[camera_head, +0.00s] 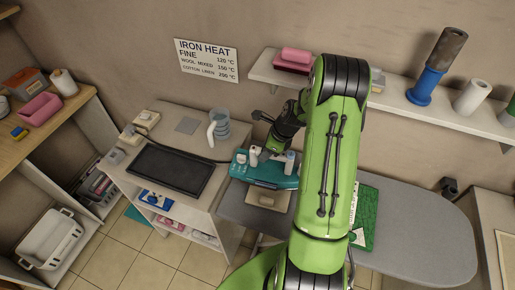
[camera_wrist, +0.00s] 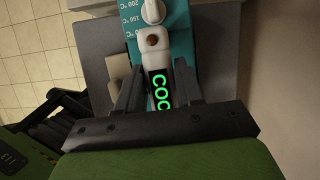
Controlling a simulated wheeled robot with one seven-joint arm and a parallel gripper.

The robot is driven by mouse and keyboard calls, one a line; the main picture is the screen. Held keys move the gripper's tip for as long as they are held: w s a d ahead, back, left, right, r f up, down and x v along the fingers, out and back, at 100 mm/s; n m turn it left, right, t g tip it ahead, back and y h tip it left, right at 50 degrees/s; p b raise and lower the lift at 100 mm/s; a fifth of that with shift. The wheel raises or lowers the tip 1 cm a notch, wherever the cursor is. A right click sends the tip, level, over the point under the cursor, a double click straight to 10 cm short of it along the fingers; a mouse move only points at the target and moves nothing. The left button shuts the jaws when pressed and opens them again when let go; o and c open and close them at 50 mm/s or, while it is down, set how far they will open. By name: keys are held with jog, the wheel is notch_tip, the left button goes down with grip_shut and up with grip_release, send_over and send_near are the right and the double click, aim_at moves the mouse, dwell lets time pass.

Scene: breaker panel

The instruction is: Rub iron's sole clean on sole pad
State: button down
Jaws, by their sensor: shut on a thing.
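The iron (camera_head: 264,173) has a teal body and a pale handle. In the wrist view its handle (camera_wrist: 152,57) carries a display with green letters reading "COO", and a white dial sits on the teal body marked with temperatures. My gripper (camera_wrist: 158,88) is shut on the handle, one dark finger on each side. A tan block that looks like the sole pad (camera_head: 268,198) lies on the grey surface just in front of the iron; part of it shows left of the iron in the wrist view (camera_wrist: 118,72). The iron's sole is hidden, so contact with the pad is unclear.
The grey ironing board (camera_head: 415,235) extends right, with a green cloth (camera_head: 364,215) on it, partly behind my arm. A cabinet with a black tray (camera_head: 170,170) and a clear jug (camera_head: 219,124) stands left. A wall shelf (camera_head: 395,98) holds spools above.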

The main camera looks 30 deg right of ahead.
aim_at(285, 155)
jog(key=shift+s+d, duration=2.15)
jog(key=shift+s, duration=0.3)
notch_tip(285, 155, up, 3)
jog(key=shift+w+f+p, duration=0.15)
jog(key=shift+p, duration=1.1)
jog(key=shift+r, duration=1.2)
jog(key=shift+r, duration=2)
jog(key=shift+f, duration=0.1)
